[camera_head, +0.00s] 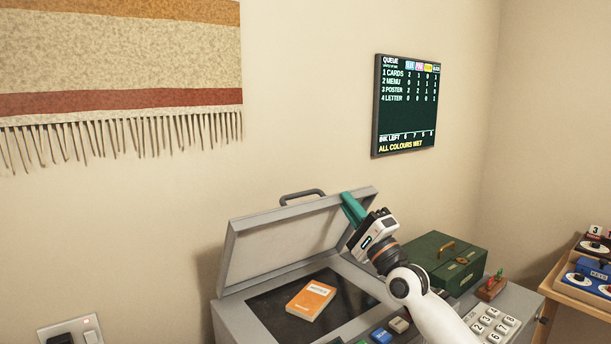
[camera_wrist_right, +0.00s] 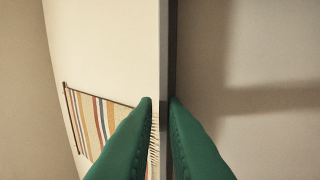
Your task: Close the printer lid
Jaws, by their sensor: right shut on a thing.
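The grey printer (camera_head: 232,318) stands below the wall with its lid (camera_head: 285,240) raised and tilted back. An orange booklet (camera_head: 311,300) lies on the dark glass (camera_head: 262,306) under the lid. My right gripper (camera_head: 350,206) is at the lid's upper right corner, its green fingers shut on the lid's edge. In the right wrist view the lid's edge (camera_wrist_right: 165,60) runs upright between the two green fingertips (camera_wrist_right: 160,102). My left gripper is not in view.
A green box (camera_head: 440,262) with a handle sits right of the lid, near a number keypad (camera_head: 490,326). A wall screen (camera_head: 406,105) and a fringed hanging (camera_head: 120,60) are above. A side table with blocks (camera_head: 590,270) is at the right.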

